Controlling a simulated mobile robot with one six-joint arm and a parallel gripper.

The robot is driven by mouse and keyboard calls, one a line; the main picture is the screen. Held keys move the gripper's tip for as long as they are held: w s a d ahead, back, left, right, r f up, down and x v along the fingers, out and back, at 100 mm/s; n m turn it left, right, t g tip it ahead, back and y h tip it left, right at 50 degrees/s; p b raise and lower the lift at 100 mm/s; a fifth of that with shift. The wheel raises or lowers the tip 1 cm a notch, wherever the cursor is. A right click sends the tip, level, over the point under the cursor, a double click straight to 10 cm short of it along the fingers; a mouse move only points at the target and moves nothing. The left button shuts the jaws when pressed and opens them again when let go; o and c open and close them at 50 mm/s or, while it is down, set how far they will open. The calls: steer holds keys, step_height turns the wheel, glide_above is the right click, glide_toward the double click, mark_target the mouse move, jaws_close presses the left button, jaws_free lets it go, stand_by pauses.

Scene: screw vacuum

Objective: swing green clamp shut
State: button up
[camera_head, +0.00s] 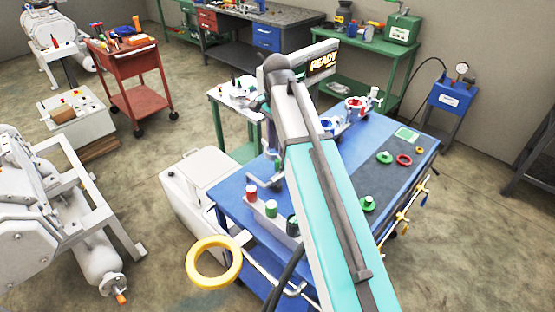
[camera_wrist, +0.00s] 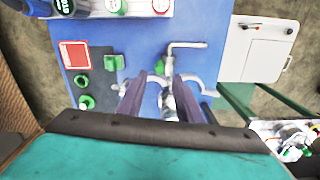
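In the wrist view my gripper (camera_wrist: 167,82) is open, its two dark fingers on either side of a silver pipe fitting (camera_wrist: 169,98) on the blue table. Curved silver clamp arms (camera_wrist: 208,84) spread out beside the fitting, and they look open. I cannot tell whether a finger touches the clamp. In the head view my arm covers the gripper and most of this spot.
The blue table (camera_head: 231,194) carries red, green and dark knobs (camera_head: 271,208) along its near edge. A grey bent handle (camera_wrist: 187,45) stands just beyond the fitting. Green knobs (camera_head: 385,157) and a red ring (camera_head: 404,160) lie on the right. A yellow ring (camera_head: 214,284) shows at the lower left.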

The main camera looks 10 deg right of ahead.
mark_target(277, 160)
steer(key=shift+f+p, duration=0.8)
steer(key=shift+f, duration=2.8)
jaws_close()
steer(key=shift+d, duration=0.15)
